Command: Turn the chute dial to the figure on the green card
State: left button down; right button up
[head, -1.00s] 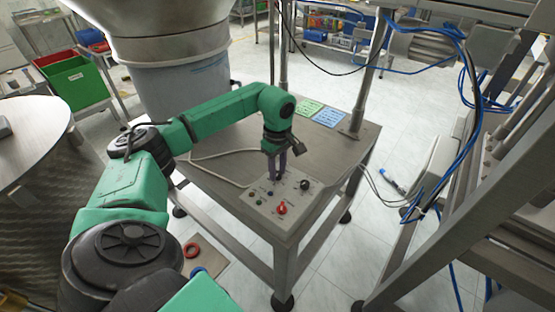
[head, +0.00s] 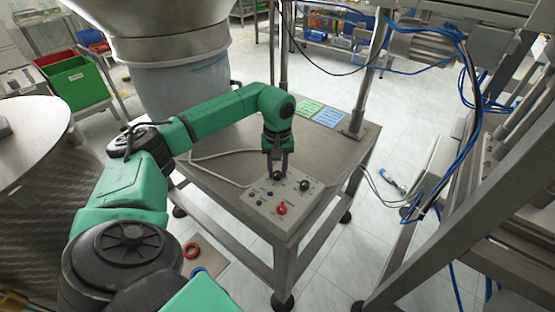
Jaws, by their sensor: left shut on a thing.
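The control panel (head: 262,208) is a light grey box on the steel table. It bears a black knob (head: 304,185), a red knob (head: 281,209) and small buttons. My left gripper (head: 277,176) points down at the panel's back part, its fingers on either side of a dark dial knob (head: 278,174), and is shut on it. The dial's figures and pointer are too small to read. The green card (head: 310,107) lies at the table's back beside a blue card (head: 329,118); its writing is not legible. My right gripper is not in view.
The steel table (head: 225,150) is mostly bare around the panel, with a pale cable along its left. A metal post (head: 357,122) stands at its right back. A large hopper (head: 185,85) stands behind. A frame with blue cables fills the right.

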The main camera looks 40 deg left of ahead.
aim_at(278, 174)
pick_arm(q)
jog(key=shift+w+r, duration=0.1)
dwell(0.3)
jog(key=c, duration=0.6)
grip_release()
notch_tip(278, 174, up, 14)
jog(key=shift+r, duration=0.25)
